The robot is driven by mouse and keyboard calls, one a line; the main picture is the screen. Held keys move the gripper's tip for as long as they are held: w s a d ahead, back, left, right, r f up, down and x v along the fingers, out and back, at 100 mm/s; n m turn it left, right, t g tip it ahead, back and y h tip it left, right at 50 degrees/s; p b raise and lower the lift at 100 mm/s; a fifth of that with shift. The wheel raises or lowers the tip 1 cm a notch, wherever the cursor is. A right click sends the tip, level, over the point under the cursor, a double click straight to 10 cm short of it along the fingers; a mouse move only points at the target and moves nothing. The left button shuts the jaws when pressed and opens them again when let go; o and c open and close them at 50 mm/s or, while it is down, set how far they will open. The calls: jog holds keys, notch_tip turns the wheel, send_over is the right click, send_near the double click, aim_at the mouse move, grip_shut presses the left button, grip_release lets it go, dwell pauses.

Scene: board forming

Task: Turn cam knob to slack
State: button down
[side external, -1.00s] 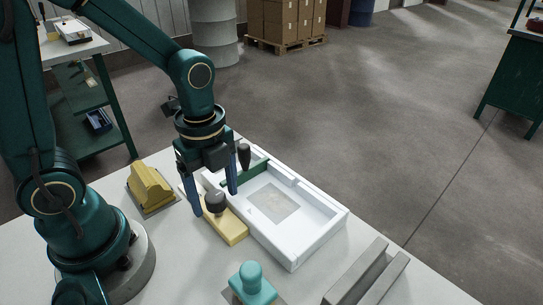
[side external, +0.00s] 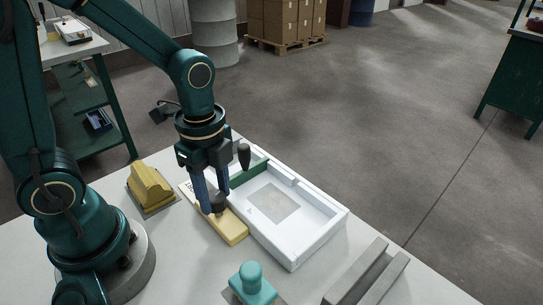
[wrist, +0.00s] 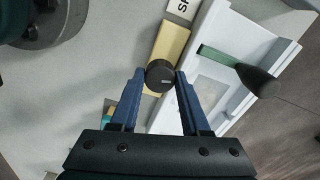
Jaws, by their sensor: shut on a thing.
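The cam knob (side external: 219,202) is a dark round knob on a yellow block (side external: 233,229) beside the white tray. My gripper (side external: 214,206) points down over it with its two blue fingers shut on the knob. In the wrist view the knob (wrist: 160,74) sits between the fingertips, one on each side, with a small pale mark on its face. A white label with dark letters (wrist: 182,8), partly cut off, lies by the block's end; the letters are too cropped to read fully.

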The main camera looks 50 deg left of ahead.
aim_at(215, 196)
jog(key=n, duration=0.5)
jog(key=shift+n, duration=0.3)
jog(key=n, duration=1.1)
jog(key=shift+n, duration=2.2)
jog(key=shift+c, duration=1.9)
grip_release()
jog(key=shift+r, duration=0.15)
jog(key=shift+r, duration=2.5)
